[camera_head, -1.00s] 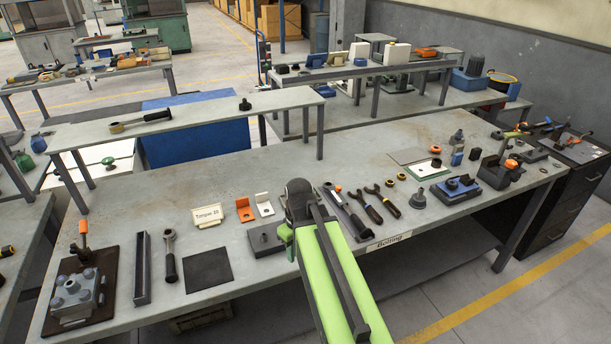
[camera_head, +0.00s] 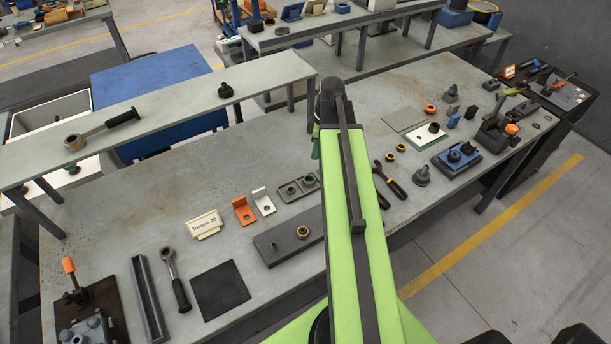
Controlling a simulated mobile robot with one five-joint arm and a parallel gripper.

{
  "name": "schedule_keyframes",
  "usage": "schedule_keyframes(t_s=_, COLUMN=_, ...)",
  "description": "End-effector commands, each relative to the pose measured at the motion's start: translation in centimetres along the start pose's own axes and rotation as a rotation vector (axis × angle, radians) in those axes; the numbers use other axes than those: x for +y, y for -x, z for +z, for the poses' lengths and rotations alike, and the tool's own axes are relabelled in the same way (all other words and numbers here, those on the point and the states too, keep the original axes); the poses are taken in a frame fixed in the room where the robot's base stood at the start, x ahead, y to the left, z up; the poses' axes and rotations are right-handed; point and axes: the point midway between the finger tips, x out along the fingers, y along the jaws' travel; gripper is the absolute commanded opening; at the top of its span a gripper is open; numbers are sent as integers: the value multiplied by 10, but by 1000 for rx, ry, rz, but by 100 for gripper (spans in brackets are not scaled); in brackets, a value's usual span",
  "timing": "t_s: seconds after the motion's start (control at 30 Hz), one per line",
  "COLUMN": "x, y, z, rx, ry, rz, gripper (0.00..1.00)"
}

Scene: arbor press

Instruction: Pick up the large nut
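Several nut-like rings show, and I cannot tell for sure which is the large nut. A brass ring (camera_head: 303,232) sits on a dark flat plate (camera_head: 275,243) left of my arm. Two small yellow-brass rings, one nearer (camera_head: 390,157) and one farther (camera_head: 401,148), lie on the bench right of my arm. An orange-red ring (camera_head: 430,109) lies farther back. My green arm reaches up the middle of the picture, and its dark far joint is above the bench. My gripper's fingers are hidden behind the arm, so I see nothing held.
Wrenches (camera_head: 391,180) and a blue fixture (camera_head: 456,157) are to the right. A raised shelf (camera_head: 170,105) stands behind.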

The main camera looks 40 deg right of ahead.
Motion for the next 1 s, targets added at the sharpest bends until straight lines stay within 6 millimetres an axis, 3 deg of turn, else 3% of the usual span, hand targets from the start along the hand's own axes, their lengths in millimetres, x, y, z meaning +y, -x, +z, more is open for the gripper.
schedule_keyframes(t_s=0.6, x=-2, y=-121, z=-4, rx=0, ry=7, rz=-1, gripper=24)
schedule_keyframes(t_s=0.87, x=-3, y=-125, z=-6, rx=0, ry=7, rz=-1, gripper=24)
schedule_keyframes(t_s=1.0, x=-3, y=-144, z=-4, rx=0, ry=7, rz=-1, gripper=24)
